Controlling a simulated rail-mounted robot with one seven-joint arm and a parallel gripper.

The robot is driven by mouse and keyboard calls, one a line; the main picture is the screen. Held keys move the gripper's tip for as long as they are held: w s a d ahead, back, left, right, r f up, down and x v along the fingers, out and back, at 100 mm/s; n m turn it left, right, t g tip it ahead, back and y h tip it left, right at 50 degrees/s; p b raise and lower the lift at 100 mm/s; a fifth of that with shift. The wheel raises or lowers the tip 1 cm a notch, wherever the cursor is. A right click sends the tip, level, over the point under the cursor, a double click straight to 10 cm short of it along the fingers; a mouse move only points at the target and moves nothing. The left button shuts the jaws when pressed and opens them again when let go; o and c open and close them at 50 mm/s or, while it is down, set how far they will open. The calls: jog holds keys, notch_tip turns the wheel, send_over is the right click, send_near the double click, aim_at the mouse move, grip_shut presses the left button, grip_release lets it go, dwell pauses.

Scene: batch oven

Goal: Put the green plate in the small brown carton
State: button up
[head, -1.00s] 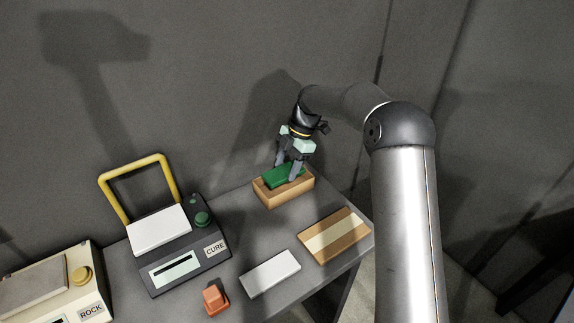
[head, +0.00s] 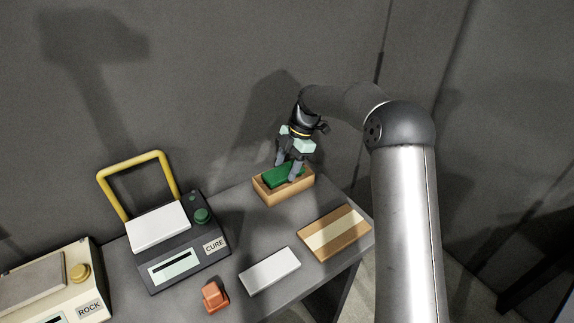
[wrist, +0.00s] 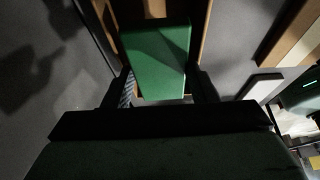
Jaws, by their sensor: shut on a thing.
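The small brown carton (head: 287,195) stands open-topped at the back right of the table. The green plate (head: 283,175) is in its opening, with its top face showing near the rim. My gripper (head: 290,172) is over the carton, pointing down, with its fingers shut on the green plate. In the wrist view the plate (wrist: 157,60) lies between the two fingers (wrist: 165,88), and the carton's wall (wrist: 207,30) shows beside it. I cannot tell whether the plate touches the carton's floor.
A striped wooden board (head: 335,232) and a white slab (head: 269,271) lie in front of the carton. An orange block (head: 214,296) sits near the front edge. The CURE machine (head: 184,267) with a raised yellow handle and the ROCK machine (head: 88,290) stand at left.

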jog(key=o, duration=1.2)
jog(key=v, duration=1.7)
jog(key=shift+r+b, duration=0.25)
jog(key=shift+b, duration=0.15)
